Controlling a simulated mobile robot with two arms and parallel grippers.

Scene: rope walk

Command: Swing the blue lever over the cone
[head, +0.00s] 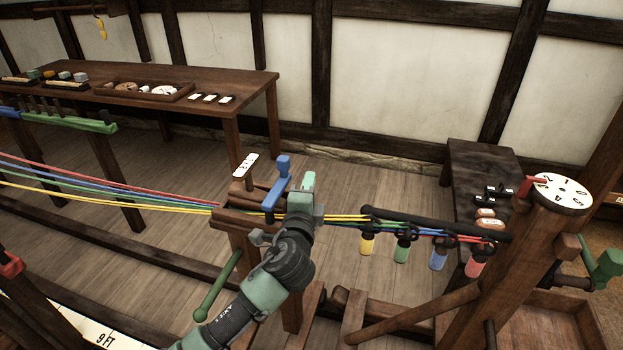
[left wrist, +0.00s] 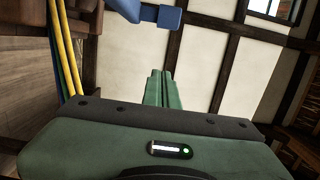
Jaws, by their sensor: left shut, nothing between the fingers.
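The blue lever (head: 279,186) stands on the wooden post in the middle of the head view, its upper end raised. It also shows at the top of the left wrist view (left wrist: 150,14). My left gripper (head: 303,187) is just right of the lever in the head view. Its green fingers are shut together with nothing between them, and a gap shows between them and the lever in the left wrist view (left wrist: 160,75). I cannot make out the cone clearly; my left gripper and arm cover part of the post's right side. My right gripper is not in view.
Red, blue, green and yellow ropes (head: 130,190) run to the post and on to several coloured weights (head: 402,249). A dial post (head: 563,192) stands at right. A long table (head: 240,80) is behind. A green handle (head: 216,287) hangs near my left arm.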

